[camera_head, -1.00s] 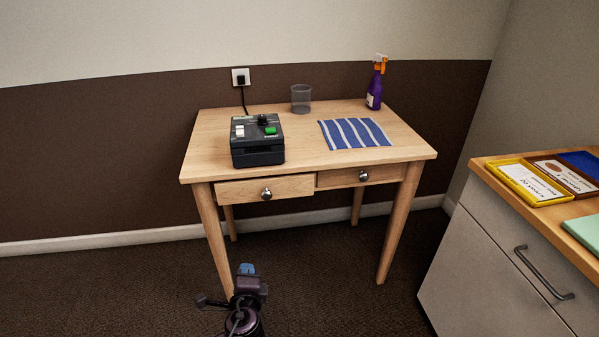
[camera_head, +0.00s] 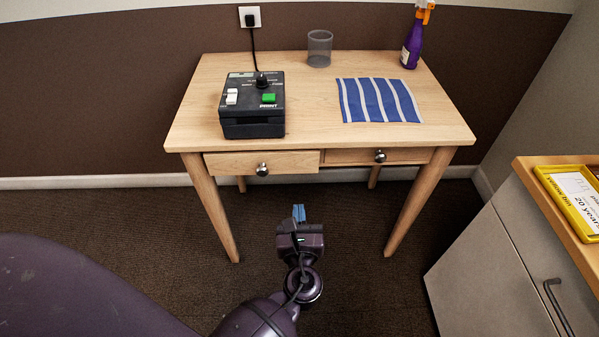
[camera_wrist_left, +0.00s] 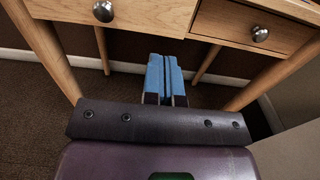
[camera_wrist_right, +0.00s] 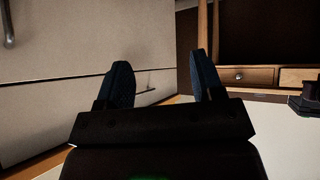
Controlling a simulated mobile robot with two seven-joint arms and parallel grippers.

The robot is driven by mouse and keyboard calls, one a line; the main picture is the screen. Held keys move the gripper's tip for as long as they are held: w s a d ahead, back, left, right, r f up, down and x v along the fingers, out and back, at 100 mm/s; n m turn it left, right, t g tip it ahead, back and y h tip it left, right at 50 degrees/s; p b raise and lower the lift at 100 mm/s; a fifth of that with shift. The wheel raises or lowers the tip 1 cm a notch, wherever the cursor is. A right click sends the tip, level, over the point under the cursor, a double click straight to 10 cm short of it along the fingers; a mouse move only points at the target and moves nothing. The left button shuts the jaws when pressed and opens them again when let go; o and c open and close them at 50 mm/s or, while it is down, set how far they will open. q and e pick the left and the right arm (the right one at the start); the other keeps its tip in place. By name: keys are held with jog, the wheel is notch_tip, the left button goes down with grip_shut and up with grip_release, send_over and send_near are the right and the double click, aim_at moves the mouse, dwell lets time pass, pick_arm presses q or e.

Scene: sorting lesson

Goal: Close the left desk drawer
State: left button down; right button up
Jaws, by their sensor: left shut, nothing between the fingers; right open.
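The left desk drawer (camera_head: 232,164) stands a little out from the desk, its front ahead of the right drawer (camera_head: 350,157). Its round metal knob (camera_head: 262,169) is in the middle of its front. The knob also shows at the top of the left wrist view (camera_wrist_left: 103,11). My left gripper (camera_head: 299,213) is shut and empty, low in front of the desk and apart from the drawers. Its blue fingertips (camera_wrist_left: 165,68) lie together, below the drawer fronts in the left wrist view. My right gripper (camera_wrist_right: 160,75) is open and empty, beside a pale cabinet.
A grey cabinet (camera_head: 500,260) with a wooden top stands at the right. Open carpet lies before the desk.

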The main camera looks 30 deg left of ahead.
aim_at(297, 161)
pick_arm(q)
jog(key=b+x, duration=0.1)
jog(key=x, duration=1.1)
jog(key=shift+w+a+f, duration=0.1)
jog(key=shift+w+f, duration=0.05)
jog(key=shift+w, duration=0.2)
jog(key=shift+w+a, duration=0.3)
jog(key=shift+w, duration=0.35)
pick_arm(e)
jog(key=shift+w+a+r+n+t, duration=0.1)
jog(key=shift+w+a+n+t, duration=0.05)
jog(key=shift+w, duration=0.35)
jog(key=shift+w+a+r+n+t, duration=0.1)
jog(key=shift+w+a+n+t, duration=0.05)
jog(key=shift+w, duration=0.3)
